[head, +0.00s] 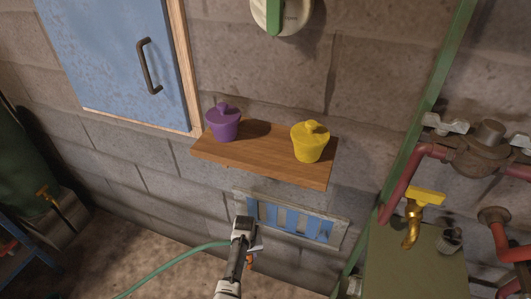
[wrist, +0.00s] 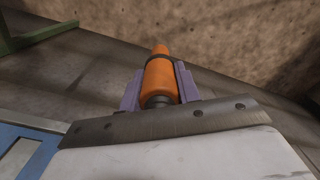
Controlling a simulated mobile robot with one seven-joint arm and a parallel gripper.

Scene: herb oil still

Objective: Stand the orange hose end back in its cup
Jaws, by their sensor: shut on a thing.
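My gripper (head: 250,254) is low in front of the block wall, below the wooden shelf. In the wrist view the orange hose end (wrist: 160,78) sits between the two purple-grey fingers, which are shut on it. It points away from the wrist. In the head view only a small orange bit of it (head: 250,259) shows under my gripper. A green hose (head: 170,265) runs from the lower left to my gripper. A small dark grey cup (head: 449,240) stands on the green surface at the right, apart from my gripper. I cannot tell whether it is the hose end's cup.
A wooden shelf (head: 262,158) holds a purple lidded pot (head: 223,124) and a yellow lidded pot (head: 310,146). A vent with blue slats (head: 290,219) lies below. A green post (head: 425,100), red pipes (head: 399,183) and a brass tap (head: 413,222) crowd the right.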

